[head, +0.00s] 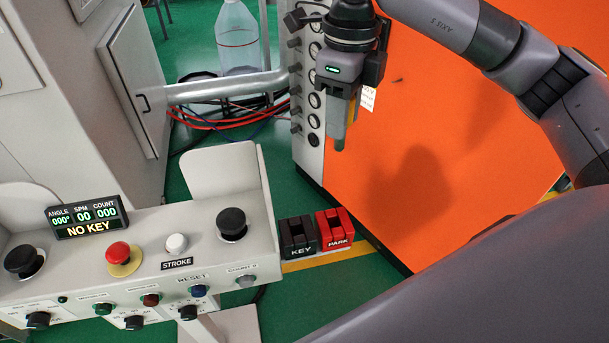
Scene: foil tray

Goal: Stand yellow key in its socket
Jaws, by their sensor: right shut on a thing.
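My right gripper (338,140) hangs at the upper middle, pointing down in front of the orange panel. It is shut on the yellow key (356,106), of which only a thin yellow sliver shows behind the fingers, with a white tag (369,97) beside it. The rest of the key is hidden by the gripper. A black socket block marked KEY (299,237) stands at the right end of the control console, below and left of the gripper. The gripper is apart from it. My left gripper is not in view.
A red block marked PARK (336,230) stands right of the black one. The console (205,250) carries buttons and a display (87,217) reading NO KEY. A raised console plate (222,172) stands left of the blocks. A gauge column (309,100) and orange panel (470,150) rise behind.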

